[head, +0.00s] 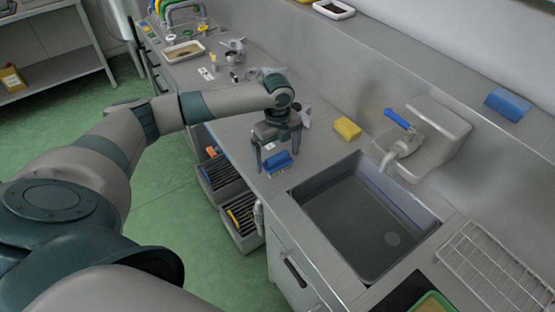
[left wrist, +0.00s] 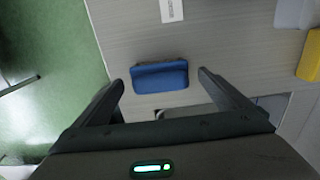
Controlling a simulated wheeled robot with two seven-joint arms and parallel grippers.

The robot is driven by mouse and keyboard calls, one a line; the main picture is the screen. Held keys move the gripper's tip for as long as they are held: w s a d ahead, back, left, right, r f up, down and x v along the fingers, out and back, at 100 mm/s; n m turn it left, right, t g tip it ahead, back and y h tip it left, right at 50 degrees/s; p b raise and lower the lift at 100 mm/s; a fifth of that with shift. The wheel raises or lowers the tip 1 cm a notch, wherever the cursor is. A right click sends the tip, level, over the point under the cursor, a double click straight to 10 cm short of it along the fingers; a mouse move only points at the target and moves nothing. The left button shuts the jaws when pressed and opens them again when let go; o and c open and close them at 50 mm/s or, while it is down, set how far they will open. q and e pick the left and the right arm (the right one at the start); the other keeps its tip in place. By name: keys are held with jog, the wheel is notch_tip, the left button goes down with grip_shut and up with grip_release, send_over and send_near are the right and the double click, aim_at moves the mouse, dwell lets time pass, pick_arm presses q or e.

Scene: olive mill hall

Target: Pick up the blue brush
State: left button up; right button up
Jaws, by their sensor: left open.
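The blue brush (head: 282,164) lies on the grey metal counter (head: 235,130), just left of the sink. In the left wrist view the blue brush (left wrist: 160,77) lies crosswise near the counter's edge. My left gripper (head: 277,157) points down over it, open and empty. In the left wrist view its two fingers stand apart on either side of the brush; I cannot tell how far above the counter the tips are. My right gripper is not in view.
A yellow sponge (head: 348,129) lies right of my left gripper. The sink (head: 365,215) and a blue-handled tap (head: 400,135) are beyond. Open drawers (head: 240,215) jut out below the counter's front edge. A wire rack (head: 490,270) lies right of the sink.

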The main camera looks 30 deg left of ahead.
pick_arm(q)
jog(key=shift+f, duration=0.5)
jog(key=c, duration=1.3)
jog(key=shift+o, duration=0.2)
jog(key=shift+r, duration=0.15)
jog(key=shift+r+b, duration=0.4)
jog(key=shift+r, duration=0.15)
notch_tip(320, 180, up, 2)
jog(key=shift+r+b, duration=0.2)
jog(key=shift+b, duration=0.45)
jog(key=s+d+r+b, duration=0.3)
jog(key=d+r, duration=0.4)
jog(key=d, duration=0.4)
jog(key=shift+s+r, duration=0.15)
jog(key=shift+s, duration=0.4)
